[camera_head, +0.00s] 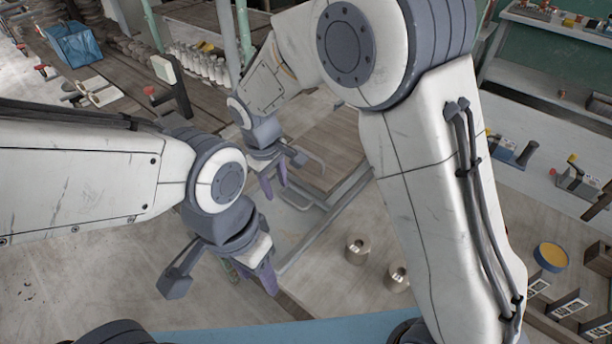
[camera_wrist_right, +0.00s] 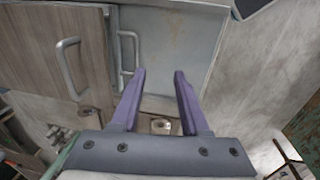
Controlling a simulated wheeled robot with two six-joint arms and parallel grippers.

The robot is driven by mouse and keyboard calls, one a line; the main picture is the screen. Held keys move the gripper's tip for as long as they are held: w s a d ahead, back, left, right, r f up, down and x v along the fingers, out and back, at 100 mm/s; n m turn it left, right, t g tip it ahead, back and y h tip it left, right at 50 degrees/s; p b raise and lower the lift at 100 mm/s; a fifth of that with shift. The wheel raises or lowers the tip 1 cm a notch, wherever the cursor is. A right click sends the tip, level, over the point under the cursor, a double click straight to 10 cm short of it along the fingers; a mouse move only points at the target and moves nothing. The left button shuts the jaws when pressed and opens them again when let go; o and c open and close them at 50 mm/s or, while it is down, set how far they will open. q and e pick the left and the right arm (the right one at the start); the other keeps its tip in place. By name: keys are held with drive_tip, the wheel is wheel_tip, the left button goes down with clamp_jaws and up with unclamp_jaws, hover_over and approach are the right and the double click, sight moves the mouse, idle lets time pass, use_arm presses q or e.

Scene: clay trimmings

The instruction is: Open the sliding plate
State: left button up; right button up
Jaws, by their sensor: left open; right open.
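A wooden panel (camera_wrist_right: 62,50) with a bar handle (camera_wrist_right: 68,68) fills the left of the right wrist view. Beside it is a grey metal plate (camera_wrist_right: 180,45) with a second handle (camera_wrist_right: 128,52) near its left edge. I cannot tell for sure which one slides. The wooden panel also shows in the head view (camera_head: 325,150). My right gripper (camera_head: 274,180) is open and empty just left of it; in its wrist view the fingers (camera_wrist_right: 160,75) point at the grey plate, apart from both handles. My left gripper (camera_head: 258,272) is open and empty, lower down.
Two metal cylinders (camera_head: 357,248) (camera_head: 397,277) stand on the wooden surface right of my left gripper. A blue crate (camera_head: 73,44) is at the upper left. A yellow-topped container (camera_head: 550,257) and small tools are at the right. Bare floor (camera_head: 60,285) lies at the lower left.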

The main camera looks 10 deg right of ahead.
hover_over(291, 201)
drive_tip(key=s+a, duration=0.2)
wheel_tip(291, 201, down, 3)
drive_tip(key=f+p, duration=0.1)
drive_tip(key=f, duration=0.2)
drive_tip(key=w+d+f, duration=0.1)
drive_tip(key=f, duration=0.3)
drive_tip(key=d+f+p, duration=0.1)
drive_tip(key=f, duration=0.2)
drive_tip(key=shift+w+f+p, duration=0.25)
drive_tip(key=shift+w+p, duration=0.05)
drive_tip(key=shift+w, duration=0.05)
drive_tip(key=shift+c, duration=0.3)
drive_tip(key=shift+a, duration=0.1)
clamp_jaws()
drive_tip(key=shift+h, duration=0.3)
drive_tip(key=shift+a+r, duration=0.1)
